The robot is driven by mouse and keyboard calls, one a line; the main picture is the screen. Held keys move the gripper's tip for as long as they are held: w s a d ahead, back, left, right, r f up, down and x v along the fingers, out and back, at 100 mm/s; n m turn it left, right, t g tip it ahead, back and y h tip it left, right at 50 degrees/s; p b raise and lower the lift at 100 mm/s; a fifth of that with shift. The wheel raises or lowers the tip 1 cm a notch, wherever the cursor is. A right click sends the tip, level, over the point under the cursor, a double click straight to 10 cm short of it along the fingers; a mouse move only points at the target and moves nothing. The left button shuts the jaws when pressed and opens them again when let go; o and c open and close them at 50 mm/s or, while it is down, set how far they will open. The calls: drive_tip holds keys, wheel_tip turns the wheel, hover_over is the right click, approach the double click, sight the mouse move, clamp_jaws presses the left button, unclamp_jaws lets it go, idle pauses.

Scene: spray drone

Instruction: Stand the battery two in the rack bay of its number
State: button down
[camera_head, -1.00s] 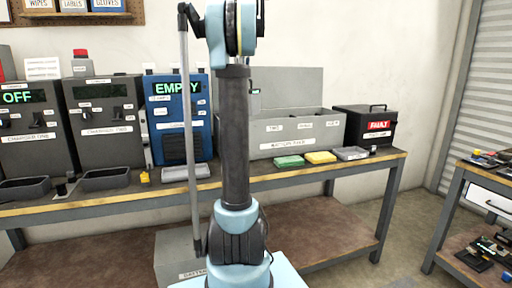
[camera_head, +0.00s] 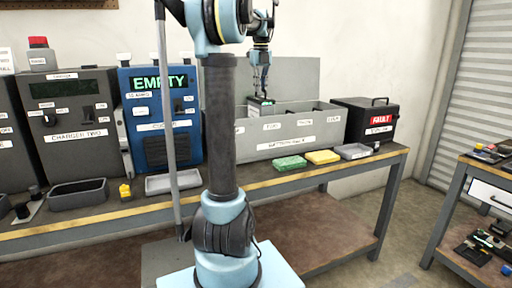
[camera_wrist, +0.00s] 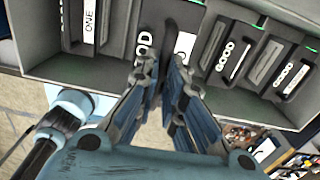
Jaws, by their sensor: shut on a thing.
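My gripper (camera_head: 262,82) is over the long grey rack (camera_head: 285,143) on the workbench, pointing down. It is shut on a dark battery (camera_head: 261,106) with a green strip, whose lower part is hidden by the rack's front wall. In the wrist view my gripper (camera_wrist: 165,72) closes on the top of this battery (camera_wrist: 183,17). White labels beside the fingers are partly covered; one ends in "OD". The held battery's number is not readable. A battery marked "ONE" (camera_wrist: 88,22) stands in the rack to the left; more batteries, one marked "GOOD" (camera_wrist: 224,56), stand to the right.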

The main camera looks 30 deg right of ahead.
drive_tip(key=shift+d+f, duration=0.2)
drive_tip(key=shift+f, duration=5.65)
drive_tip(key=c, duration=1.7)
unclamp_jaws()
drive_tip(key=shift+f, duration=0.1)
wheel_tip(320, 180, up, 12)
drive_tip(key=shift+r, duration=0.1)
drive_tip(key=shift+a, duration=0.1)
